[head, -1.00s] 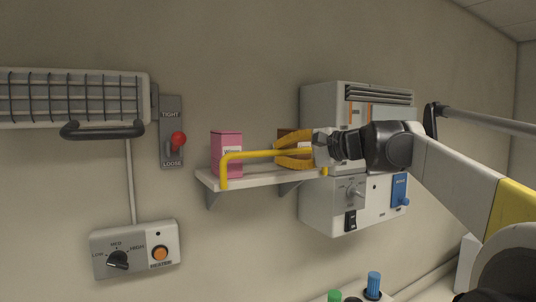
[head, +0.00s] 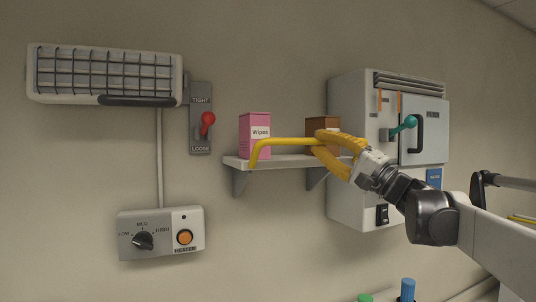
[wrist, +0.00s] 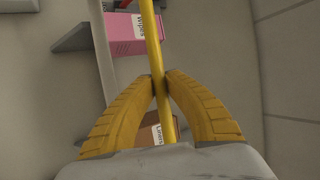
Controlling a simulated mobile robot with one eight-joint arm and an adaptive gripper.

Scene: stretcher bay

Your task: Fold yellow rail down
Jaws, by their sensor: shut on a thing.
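The yellow rail (head: 285,141) stands up along the front of the wall shelf, with its left end bent down at the shelf's front edge. Its right part is hidden behind my gripper. My gripper (head: 318,145) has yellow ribbed fingers and reaches in from the lower right. In the wrist view the rail (wrist: 150,40) runs between the fingers, and the fingertips (wrist: 160,84) are shut on it.
The shelf (head: 240,163) holds a pink Wipes box (head: 254,135) and a brown box (head: 322,124) behind the rail. A white cabinet (head: 350,100) with a teal lever (head: 407,124) stands to the right. A red lever (head: 207,121) and heater control (head: 161,233) are on the wall left.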

